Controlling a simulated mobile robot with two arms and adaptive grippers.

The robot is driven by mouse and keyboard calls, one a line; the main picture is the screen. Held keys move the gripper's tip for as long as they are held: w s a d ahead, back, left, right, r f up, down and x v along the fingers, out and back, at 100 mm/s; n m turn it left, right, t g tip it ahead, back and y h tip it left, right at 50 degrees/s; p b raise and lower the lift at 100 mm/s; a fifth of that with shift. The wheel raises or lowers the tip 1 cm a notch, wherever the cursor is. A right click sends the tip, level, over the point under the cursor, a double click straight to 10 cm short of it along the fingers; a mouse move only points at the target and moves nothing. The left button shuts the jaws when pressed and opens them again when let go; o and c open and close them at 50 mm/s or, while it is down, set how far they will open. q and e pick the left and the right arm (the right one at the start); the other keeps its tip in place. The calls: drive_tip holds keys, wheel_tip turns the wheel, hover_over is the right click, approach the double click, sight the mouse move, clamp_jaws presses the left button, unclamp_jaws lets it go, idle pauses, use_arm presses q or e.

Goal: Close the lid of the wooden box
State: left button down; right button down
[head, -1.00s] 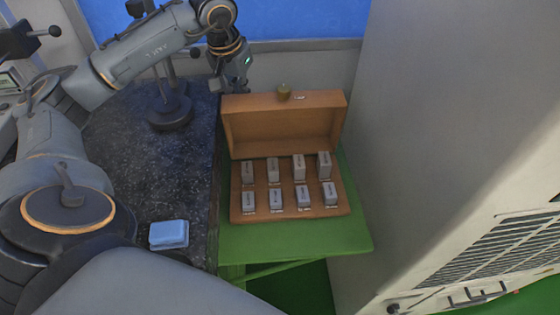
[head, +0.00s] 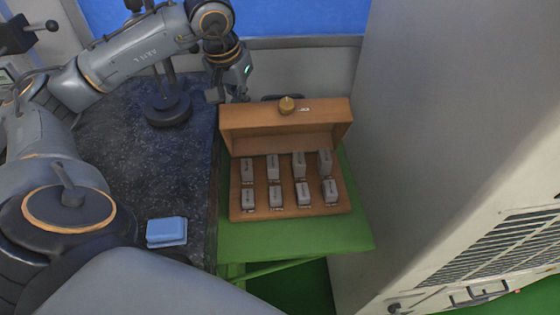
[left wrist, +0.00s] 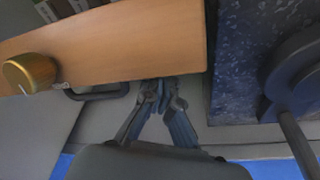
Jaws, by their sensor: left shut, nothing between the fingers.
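The wooden box (head: 299,211) sits on a green table, with several small grey labelled blocks (head: 303,193) standing upright in it. The knob (left wrist: 30,73) also shows there. My right gripper is out of view.
A dark speckled counter (head: 160,190) lies left of the box, with a blue block (head: 166,232) and a black round-based stand (head: 167,110). A large grey cabinet (head: 430,130) stands close on the right. The green table (head: 300,238) is bare in front of the box.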

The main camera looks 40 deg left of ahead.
sight(241, 111)
use_arm(q)
drive_tip(key=shift+s+d, duration=0.95)
drive_tip(key=shift+s, duration=0.2)
drive_tip(key=shift+s+d+f+b, duration=0.2)
drive_tip(key=shift+s+f+b, duration=0.05)
drive_tip(key=shift+f+b, duration=1.1)
drive_tip(key=shift+s+d+f+b, duration=0.2)
drive_tip(key=shift+f+b, duration=1.05)
drive_tip(key=shift+b, duration=0.05)
drive_tip(key=shift+s+d+f+b, duration=0.2)
drive_tip(key=shift+s+f+b, duration=0.05)
drive_tip(key=shift+f+b, duration=1.1)
wheel_tip(241, 111, up, 10)
drive_tip(key=p, duration=0.7)
drive_tip(key=shift+w+f, duration=0.1)
drive_tip(key=shift+f, duration=0.25)
